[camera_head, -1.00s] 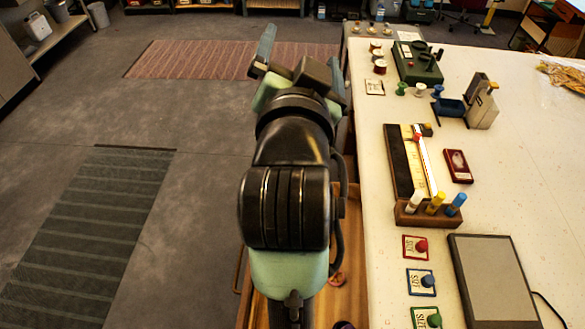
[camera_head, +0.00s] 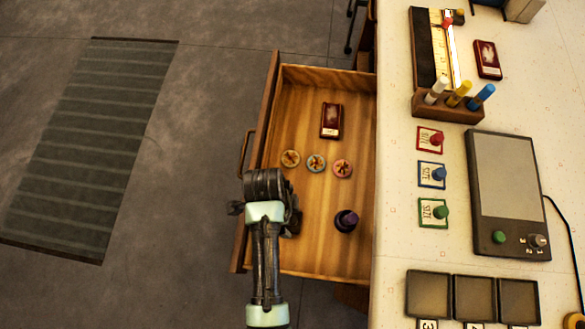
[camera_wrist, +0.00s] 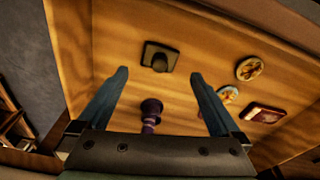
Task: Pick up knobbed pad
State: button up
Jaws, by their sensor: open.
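A dark square pad with a dark round knob (camera_wrist: 159,57) lies on the wooden drawer floor in the wrist view. In the head view I cannot make it out; my arm covers part of the drawer. My gripper (camera_wrist: 159,76) is open and empty, with its two blue-grey fingers apart. The pad shows between and just beyond the fingertips, and nothing is between the fingers in contact. In the head view my wrist is over the drawer's left side, and the fingers are hidden.
The open wooden drawer (camera_head: 313,261) also holds a dark purple knobbed piece (camera_head: 346,220), three round discs (camera_head: 316,163) and a red box (camera_head: 331,120). Drawer walls stand around them. The white table (camera_head: 393,190) at right carries several knobbed cards and a pen rack (camera_head: 446,107).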

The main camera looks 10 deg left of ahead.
aim_at(293, 220)
jog(key=shift+w+d+f, duration=0.1)
jog(key=shift+d+f, duration=0.2)
jog(key=shift+f, duration=0.9)
jog(key=shift+w+d+f, duration=0.1)
jog(key=shift+d+f, duration=0.15)
jog(key=shift+f, duration=1)
jog(key=shift+d+f, duration=0.3)
jog(key=shift+f, duration=0.9)
jog(key=c, duration=1.2)
jog(key=shift+r, duration=0.15)
notch_tip(293, 220, up, 10)
jog(key=shift+f+p, duration=0.1)
jog(key=shift+p, duration=0.3)
